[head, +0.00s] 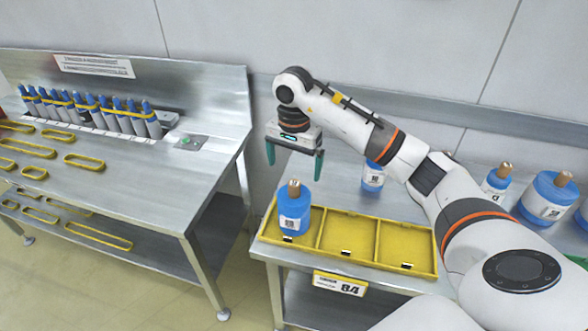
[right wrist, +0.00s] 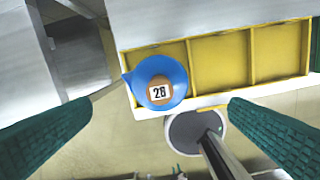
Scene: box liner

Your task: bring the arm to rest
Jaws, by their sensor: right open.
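My right gripper (head: 294,160) is open and empty, its two green fingers pointing down above and behind the yellow tray (head: 348,250). A blue bottle with a brown cap (head: 294,212) stands upright in the tray's left compartment, apart from the fingers. In the right wrist view the open fingers of the right gripper (right wrist: 161,100) frame the bottle (right wrist: 174,72) from above, with the number 28 on its cap. The tray (right wrist: 220,60) has two empty compartments there. My left gripper is not in view.
The tray sits at the front edge of a metal table with a label reading 84 (head: 340,284). More blue bottles (head: 548,195) stand at the back right, and one (head: 373,176) is behind my arm. A steel bench (head: 150,185) at left holds a row of blue-capped tubes (head: 95,108) and yellow loops.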

